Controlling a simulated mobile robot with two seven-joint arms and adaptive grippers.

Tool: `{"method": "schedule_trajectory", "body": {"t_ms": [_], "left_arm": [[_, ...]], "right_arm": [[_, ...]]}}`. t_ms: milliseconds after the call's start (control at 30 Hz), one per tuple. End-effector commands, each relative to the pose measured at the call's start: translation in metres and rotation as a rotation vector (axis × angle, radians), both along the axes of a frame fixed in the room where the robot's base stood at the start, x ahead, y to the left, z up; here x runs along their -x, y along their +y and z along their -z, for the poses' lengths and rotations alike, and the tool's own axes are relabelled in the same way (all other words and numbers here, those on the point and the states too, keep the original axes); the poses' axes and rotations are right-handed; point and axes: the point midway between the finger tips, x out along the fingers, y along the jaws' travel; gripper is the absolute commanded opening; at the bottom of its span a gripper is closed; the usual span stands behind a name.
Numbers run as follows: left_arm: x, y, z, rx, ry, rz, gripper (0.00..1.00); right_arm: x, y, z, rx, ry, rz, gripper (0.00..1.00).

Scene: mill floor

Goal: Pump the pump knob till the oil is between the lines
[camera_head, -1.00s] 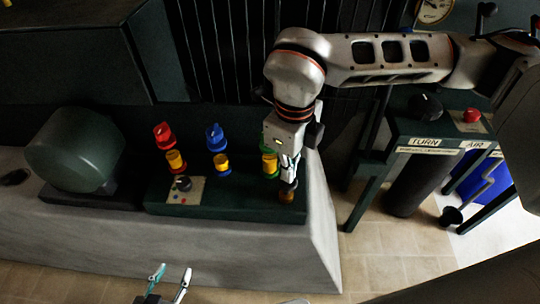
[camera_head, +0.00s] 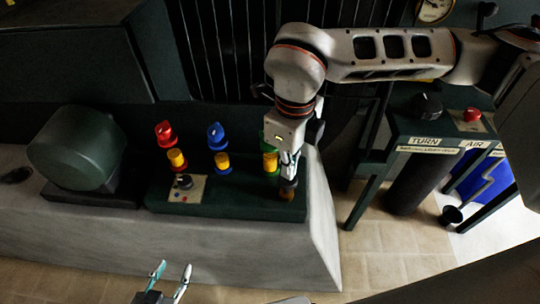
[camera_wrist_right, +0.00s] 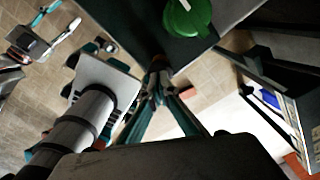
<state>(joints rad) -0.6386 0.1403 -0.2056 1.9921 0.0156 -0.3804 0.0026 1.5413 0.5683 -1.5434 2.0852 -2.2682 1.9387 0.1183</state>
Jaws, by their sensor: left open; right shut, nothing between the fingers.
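A small brown and dark round knob (camera_head: 287,194) sits at the right front end of the green base; whether it is the pump knob I cannot tell for sure. My right gripper (camera_head: 289,177) is shut, pointing down with its fingertips at the top of this knob and nothing held. The shut fingertips also show in the right wrist view (camera_wrist_right: 157,68), below a green knob (camera_wrist_right: 187,17). My left gripper (camera_head: 170,283) is open and empty, low in the picture, in front of the stone block. No oil level or lines can be made out.
Red (camera_head: 165,133), blue (camera_head: 216,135) and partly hidden green knobs with yellow collars stand on the green base (camera_head: 230,202). A small black dial (camera_head: 184,181) is at its left. A dark rounded housing (camera_head: 78,148) stands further left. A TURN/AIR stand (camera_head: 420,130) is at right.

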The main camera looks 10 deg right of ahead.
Motion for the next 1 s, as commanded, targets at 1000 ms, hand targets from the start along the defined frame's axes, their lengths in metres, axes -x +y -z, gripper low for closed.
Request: {"method": "schedule_trajectory", "body": {"t_ms": [1000], "left_arm": [[0.011, 0.000, 0.029, 0.000, 0.031, 0.000, 0.42]], "right_arm": [[0.000, 0.000, 0.039, 0.001, 0.001, 0.000, 0.00]]}}
